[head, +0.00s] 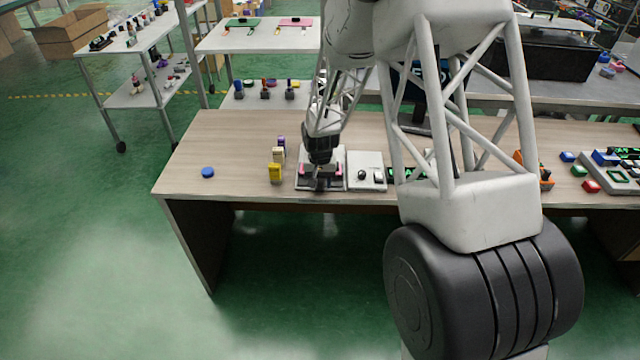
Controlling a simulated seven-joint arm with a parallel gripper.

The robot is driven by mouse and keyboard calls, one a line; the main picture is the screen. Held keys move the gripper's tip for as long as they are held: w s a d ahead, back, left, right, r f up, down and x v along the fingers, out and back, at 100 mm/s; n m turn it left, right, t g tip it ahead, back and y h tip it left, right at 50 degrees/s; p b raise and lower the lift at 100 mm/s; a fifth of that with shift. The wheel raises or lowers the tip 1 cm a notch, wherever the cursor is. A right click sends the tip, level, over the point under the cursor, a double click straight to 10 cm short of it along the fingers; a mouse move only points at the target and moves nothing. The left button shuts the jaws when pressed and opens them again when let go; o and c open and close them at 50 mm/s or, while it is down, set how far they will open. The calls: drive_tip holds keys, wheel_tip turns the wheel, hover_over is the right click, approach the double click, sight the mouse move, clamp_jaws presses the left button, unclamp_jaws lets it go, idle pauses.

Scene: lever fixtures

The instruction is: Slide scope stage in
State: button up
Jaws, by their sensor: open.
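The scope stage fixture is a grey plate (303,184) with pink parts (337,170) on either side, on the table's front half. My gripper (320,180) is directly over the middle of this fixture, pointing down, and hides much of it. The gripper is open, with its fingers low at the pink parts. I cannot tell whether the fingers touch the stage. How far the stage is slid in is not clear at this size.
A blue disc (207,172) lies farther left on the wooden table (225,140). My arm hides the table's middle right.

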drive_tip(key=shift+f, duration=0.6)
clamp_jaws()
